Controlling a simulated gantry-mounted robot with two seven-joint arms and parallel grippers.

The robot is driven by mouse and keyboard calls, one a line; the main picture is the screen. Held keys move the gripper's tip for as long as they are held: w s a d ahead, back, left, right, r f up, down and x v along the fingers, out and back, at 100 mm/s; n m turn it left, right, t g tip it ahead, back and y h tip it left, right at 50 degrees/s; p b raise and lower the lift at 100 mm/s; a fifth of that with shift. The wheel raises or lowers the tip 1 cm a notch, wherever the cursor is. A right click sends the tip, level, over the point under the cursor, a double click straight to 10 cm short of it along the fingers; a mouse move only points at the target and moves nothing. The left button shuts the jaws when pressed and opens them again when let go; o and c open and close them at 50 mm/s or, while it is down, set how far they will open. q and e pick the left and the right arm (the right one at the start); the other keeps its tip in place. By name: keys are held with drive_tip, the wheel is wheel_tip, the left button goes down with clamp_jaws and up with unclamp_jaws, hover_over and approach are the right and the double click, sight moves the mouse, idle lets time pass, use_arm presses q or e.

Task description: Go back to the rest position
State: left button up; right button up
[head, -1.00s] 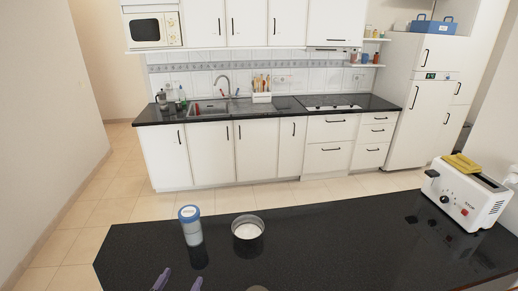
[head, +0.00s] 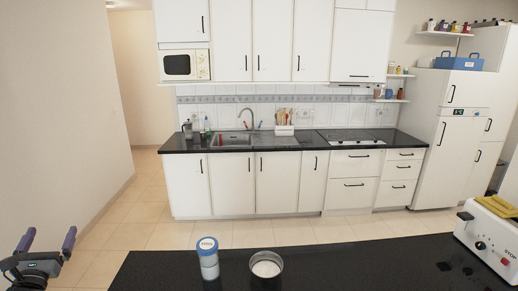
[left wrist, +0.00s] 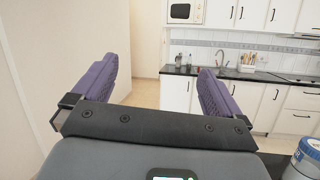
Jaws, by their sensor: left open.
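My left gripper (head: 46,240) is at the lower left of the head view, left of the black counter and apart from it. Its two purple fingers are spread and empty. In the left wrist view the open fingers (left wrist: 155,85) point toward the kitchen, with nothing between them. My right gripper is in neither view.
The black counter (head: 340,265) in front holds a blue-lidded container (head: 208,260), a metal bowl with white contents (head: 266,266) and a white toaster (head: 487,235) at right. The container also shows in the left wrist view (left wrist: 307,155). A wall stands at left.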

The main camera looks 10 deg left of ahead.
use_arm(q)
drive_tip(key=s+a+f+n+g+y, duration=0.35)
drive_tip(key=a+f+n+g, duration=0.6)
drive_tip(key=n, duration=0.95)
drive_tip(key=s+f+n+g, duration=0.95)
drive_tip(key=s+n, duration=0.25)
drive_tip(key=n, duration=0.4)
drive_tip(key=s+d+f+m+t+h, duration=0.1)
drive_tip(key=s+d+f+h, duration=0.3)
drive_tip(key=d, duration=0.7)
drive_tip(key=s+d+f+m, duration=0.1)
drive_tip(key=d+f+m, duration=0.1)
drive_tip(key=d+f, duration=0.65)
drive_tip(key=s+d+f+m+t+h, duration=0.1)
drive_tip(key=s+d+f+h, duration=0.15)
drive_tip(key=d, duration=1.05)
drive_tip(key=s+d+r+h, duration=0.2)
drive_tip(key=s+d, duration=0.4)
drive_tip(key=d, duration=0.2)
drive_tip(key=s+d+r+h, duration=0.2)
drive_tip(key=s+d, duration=0.3)
drive_tip(key=d, duration=0.3)
wheel_tip(320, 180, up, 30)
drive_tip(key=p, duration=3)
drive_tip(key=shift+s+d+r+n+h, duration=0.2)
drive_tip(key=shift+s+d+n+h, duration=0.15)
drive_tip(key=shift+d, duration=0.1)
